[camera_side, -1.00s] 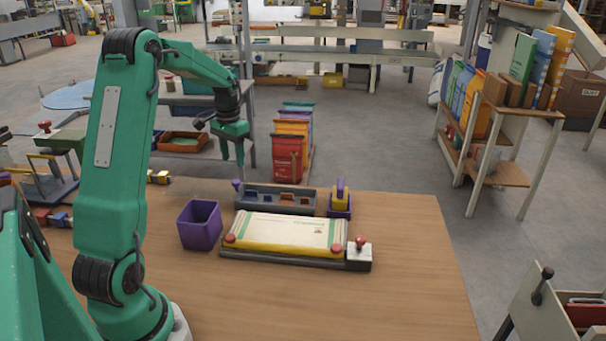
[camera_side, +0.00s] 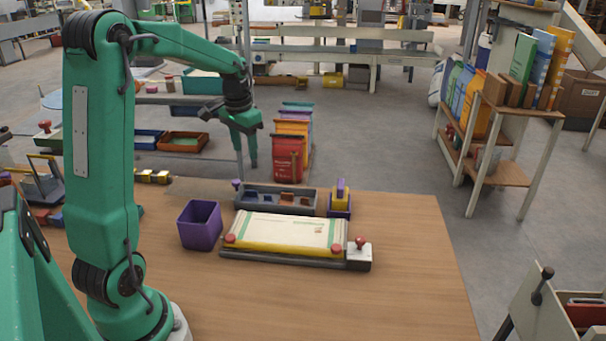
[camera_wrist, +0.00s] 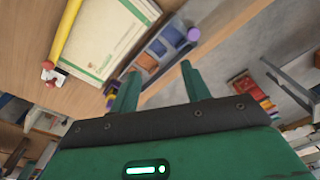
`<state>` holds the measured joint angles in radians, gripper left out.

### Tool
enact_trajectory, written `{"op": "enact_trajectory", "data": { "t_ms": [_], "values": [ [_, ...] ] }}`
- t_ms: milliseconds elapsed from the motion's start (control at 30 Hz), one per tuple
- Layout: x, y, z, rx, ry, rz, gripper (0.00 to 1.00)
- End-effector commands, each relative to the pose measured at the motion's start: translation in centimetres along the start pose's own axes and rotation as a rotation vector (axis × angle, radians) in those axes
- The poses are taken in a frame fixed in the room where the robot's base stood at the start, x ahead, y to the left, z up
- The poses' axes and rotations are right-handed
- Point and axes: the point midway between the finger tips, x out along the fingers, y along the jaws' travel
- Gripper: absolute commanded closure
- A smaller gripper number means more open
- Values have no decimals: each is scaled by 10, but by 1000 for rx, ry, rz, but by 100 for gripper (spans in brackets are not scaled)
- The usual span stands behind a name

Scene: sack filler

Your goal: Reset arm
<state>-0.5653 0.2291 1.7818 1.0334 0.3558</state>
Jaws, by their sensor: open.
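My gripper (camera_side: 246,160) is green and hangs above the far side of the wooden table, behind the grey parts tray. Its jaws are open and nothing is between them. In the wrist view my gripper (camera_wrist: 158,82) shows two spread fingers. A cream sack with green stripes (camera_side: 285,230) lies flat on the table, held in a fixture with a yellow bar and red knobs. The sack (camera_wrist: 100,35) also shows in the wrist view, beyond the fingers and apart from them.
A purple bin (camera_side: 200,226) stands left of the sack. The grey compartment tray (camera_side: 245,203) and a yellow-and-purple item (camera_side: 340,200) stand behind it. Upright colored sacks (camera_side: 288,158) are beyond the table. The front of the wooden table (camera_side: 330,305) is clear.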

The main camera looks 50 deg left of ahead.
Motion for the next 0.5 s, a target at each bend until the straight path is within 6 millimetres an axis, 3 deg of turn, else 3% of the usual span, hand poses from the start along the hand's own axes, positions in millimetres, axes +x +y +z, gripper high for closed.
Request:
{"op": "enact_trajectory", "data": {
  "t_ms": [200, 500],
  "values": [
    [-35, 51, 21, 39, 71, -10, 53],
    [-66, 109, 62, 86, 166, -6, 53]
  ]
}}
